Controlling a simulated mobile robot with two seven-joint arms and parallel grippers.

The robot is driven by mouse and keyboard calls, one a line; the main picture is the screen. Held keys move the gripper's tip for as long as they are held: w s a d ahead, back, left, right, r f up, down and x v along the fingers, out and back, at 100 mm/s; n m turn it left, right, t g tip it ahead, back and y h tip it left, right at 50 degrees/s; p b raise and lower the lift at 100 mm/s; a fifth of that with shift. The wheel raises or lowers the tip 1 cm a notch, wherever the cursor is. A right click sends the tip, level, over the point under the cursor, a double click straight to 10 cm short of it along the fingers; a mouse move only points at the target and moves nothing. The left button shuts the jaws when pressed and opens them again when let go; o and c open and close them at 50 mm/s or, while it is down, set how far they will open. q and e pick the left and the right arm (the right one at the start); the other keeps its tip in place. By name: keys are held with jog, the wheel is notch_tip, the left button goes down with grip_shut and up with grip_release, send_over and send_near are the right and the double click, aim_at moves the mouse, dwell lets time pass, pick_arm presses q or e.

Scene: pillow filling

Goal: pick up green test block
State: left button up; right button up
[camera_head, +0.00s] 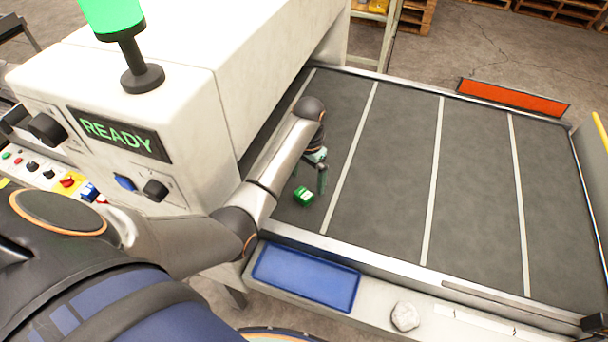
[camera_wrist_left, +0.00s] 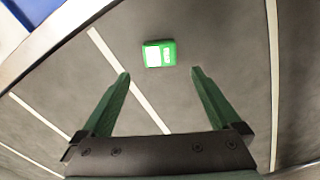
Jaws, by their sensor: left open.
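The green test block (camera_head: 303,196) lies on the dark grey belt near its left front corner, with a white label on top. In the left wrist view the block (camera_wrist_left: 159,54) sits just beyond the fingertips, roughly centred between them. My left gripper (camera_head: 320,180) is above the belt beside the block, a little to its right in the head view. Its two green fingers (camera_wrist_left: 160,73) are apart with nothing between them. My right gripper is in neither view.
The belt (camera_head: 390,170) has white cross lines and is otherwise clear. A blue tray (camera_head: 306,277) and a whitish lump (camera_head: 405,316) sit on the front ledge. A white machine housing with a READY display (camera_head: 118,133) stands at left. An orange-red panel (camera_head: 513,97) lies along the far edge.

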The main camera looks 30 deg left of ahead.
aim_at(304, 197)
pick_arm(q)
jog(key=shift+w+f, duration=0.15)
jog(key=shift+f, duration=2.6)
jog(key=c, duration=1.5)
